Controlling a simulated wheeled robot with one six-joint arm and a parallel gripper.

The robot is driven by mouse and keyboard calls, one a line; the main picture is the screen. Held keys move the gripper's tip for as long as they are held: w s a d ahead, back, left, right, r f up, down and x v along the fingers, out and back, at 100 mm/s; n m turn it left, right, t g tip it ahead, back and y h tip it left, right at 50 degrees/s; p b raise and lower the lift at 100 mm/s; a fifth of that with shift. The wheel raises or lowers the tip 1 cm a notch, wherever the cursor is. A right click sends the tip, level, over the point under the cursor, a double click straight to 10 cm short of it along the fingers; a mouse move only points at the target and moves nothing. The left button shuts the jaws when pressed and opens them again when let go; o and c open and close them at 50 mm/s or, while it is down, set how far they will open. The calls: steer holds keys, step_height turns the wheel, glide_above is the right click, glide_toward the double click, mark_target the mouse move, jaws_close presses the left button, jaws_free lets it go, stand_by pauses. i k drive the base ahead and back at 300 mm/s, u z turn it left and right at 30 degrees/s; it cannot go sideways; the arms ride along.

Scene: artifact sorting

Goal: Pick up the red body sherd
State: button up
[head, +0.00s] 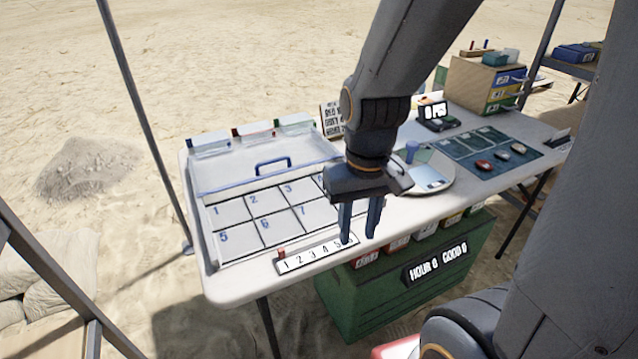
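A small red piece (485,167), which looks like the red body sherd, lies on the dark blue mat (460,167) on the right part of the table. It is the nearest of a short row of small pieces there. My gripper (358,238) points down over the table's front edge, near the numbered strip (303,259), well to the left of the red piece. Its two fingers stand apart with nothing between them. My arm hides part of the numbered tray (216,248) and of the table behind it.
A round scale (443,187) stands between my gripper and the mat. A small display (433,113) and a drawer cabinet (467,82) stand at the back. A green box (345,305) with labelled bins sits below the table's front edge.

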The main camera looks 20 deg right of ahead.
mark_target(485, 165)
steer(key=z, duration=0.75)
steer(key=i, duration=0.35)
steer(key=z, duration=0.75)
steer(key=k, duration=0.55)
steer(key=z, duration=0.65)
